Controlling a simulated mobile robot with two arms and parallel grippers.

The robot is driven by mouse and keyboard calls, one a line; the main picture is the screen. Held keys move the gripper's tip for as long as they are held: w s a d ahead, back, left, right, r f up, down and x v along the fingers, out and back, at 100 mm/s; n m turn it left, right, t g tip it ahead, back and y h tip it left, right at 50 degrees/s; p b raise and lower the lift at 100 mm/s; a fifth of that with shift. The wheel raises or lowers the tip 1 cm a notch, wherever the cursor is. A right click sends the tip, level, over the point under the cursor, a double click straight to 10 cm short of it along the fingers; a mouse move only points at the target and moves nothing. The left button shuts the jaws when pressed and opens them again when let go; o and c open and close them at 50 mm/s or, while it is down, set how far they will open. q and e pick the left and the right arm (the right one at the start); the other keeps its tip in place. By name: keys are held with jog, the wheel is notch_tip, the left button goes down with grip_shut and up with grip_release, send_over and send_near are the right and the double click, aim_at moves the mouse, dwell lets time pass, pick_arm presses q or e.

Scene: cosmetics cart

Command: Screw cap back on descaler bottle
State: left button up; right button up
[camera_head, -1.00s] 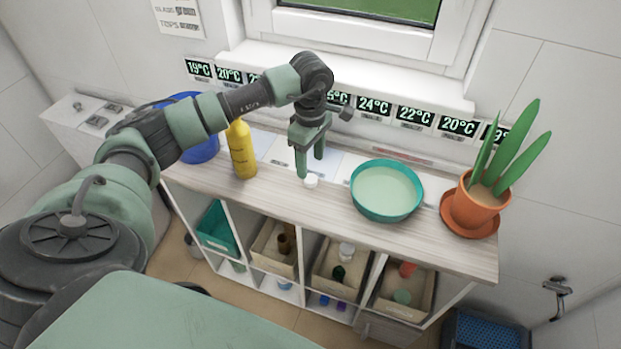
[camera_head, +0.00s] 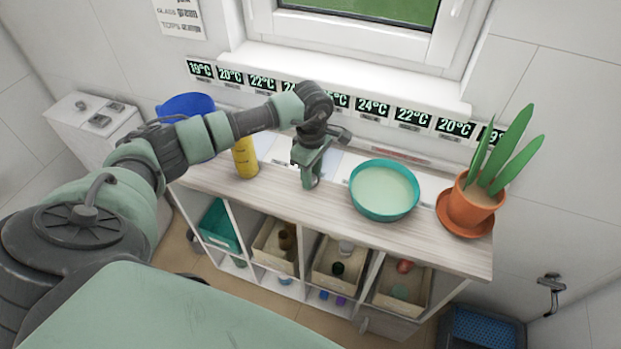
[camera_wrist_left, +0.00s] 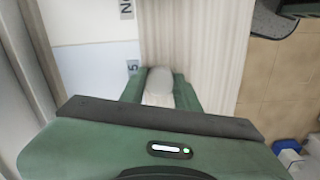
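The yellow descaler bottle (camera_head: 245,158) stands upright on the wooden top of the shelf unit. My left forearm hides its upper end in the head view. My left gripper (camera_head: 309,183) points down to the right of the bottle, low at the wooden top. In the left wrist view the small white cap (camera_wrist_left: 159,84) sits between the two green fingers and fills the gap between them, so the gripper (camera_wrist_left: 160,92) looks shut on it. The fingers hide the cap in the head view. My right gripper is not in view.
A teal bowl (camera_head: 384,190) stands close to the right of the gripper. A potted plant (camera_head: 474,203) is at the right end. A blue container (camera_head: 190,107) is behind my left arm. Cubbies with bins (camera_head: 340,268) lie below. The window sill and wall are behind.

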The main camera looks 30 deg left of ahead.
pick_arm(q)
grip_shut()
jog(key=shift+r, duration=0.1)
notch_tip(320, 180, up, 20)
jog(key=b, duration=0.4)
jog(key=s+d+f+m, duration=0.9)
jog(key=s+d+m, duration=0.4)
jog(key=m, duration=0.5)
jog(key=shift+s+d+f, duration=0.15)
jog(key=shift+s+f, duration=0.05)
jog(key=shift+s, duration=0.75)
